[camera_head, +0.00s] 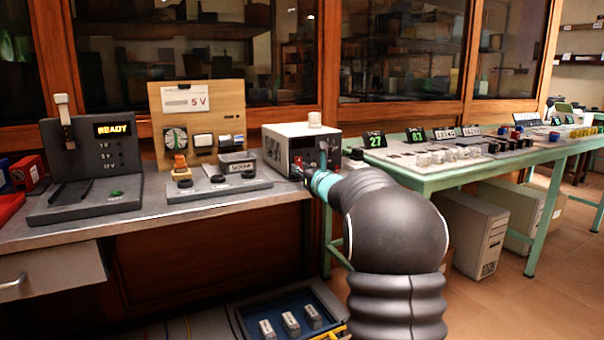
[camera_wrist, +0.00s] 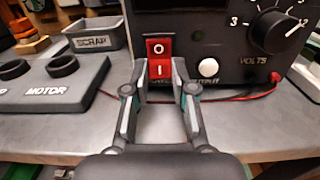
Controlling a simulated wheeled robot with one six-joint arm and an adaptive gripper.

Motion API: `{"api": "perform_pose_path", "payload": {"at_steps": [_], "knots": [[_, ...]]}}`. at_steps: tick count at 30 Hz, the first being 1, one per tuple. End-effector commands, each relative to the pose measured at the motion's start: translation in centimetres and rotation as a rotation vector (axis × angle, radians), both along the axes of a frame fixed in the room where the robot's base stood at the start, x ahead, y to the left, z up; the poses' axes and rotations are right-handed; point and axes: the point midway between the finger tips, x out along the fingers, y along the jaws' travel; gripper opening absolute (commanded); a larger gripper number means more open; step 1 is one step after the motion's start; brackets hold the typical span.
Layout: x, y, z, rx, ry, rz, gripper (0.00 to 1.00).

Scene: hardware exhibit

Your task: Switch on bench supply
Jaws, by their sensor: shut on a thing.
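The bench supply (camera_head: 285,133) is a pale box with a dark front at the right end of the grey bench. In the wrist view its dark front panel (camera_wrist: 220,55) carries a red rocker switch (camera_wrist: 158,57) marked O above and I below. My gripper (camera_wrist: 160,72) is shut on this switch, one finger on each side. I cannot tell which half of the rocker is pressed in. A white round button (camera_wrist: 208,67) and a black volts knob (camera_wrist: 277,30) sit right of it. In the head view my gripper (camera_head: 301,173) is at the supply's front, partly hidden by my arm.
Left of the supply are a grey scrap tray (camera_wrist: 91,38), a motor base (camera_wrist: 60,82) and a wooden 5 V panel (camera_head: 225,95). A READY stand (camera_head: 85,160) is further left. A red lead (camera_wrist: 245,97) lies before the supply. A green table (camera_head: 420,165) stands right.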

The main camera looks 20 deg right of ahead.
Motion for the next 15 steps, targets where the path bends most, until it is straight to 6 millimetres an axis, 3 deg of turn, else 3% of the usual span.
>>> {"api": "perform_pose_path", "payload": {"at_steps": [6,15], "knots": [[0.09,-0.03,-0.79,0.001,-0.055,-0.001,0.0],[0.05,-0.01,-0.13,0.002,-0.092,0.0,0.0]]}}
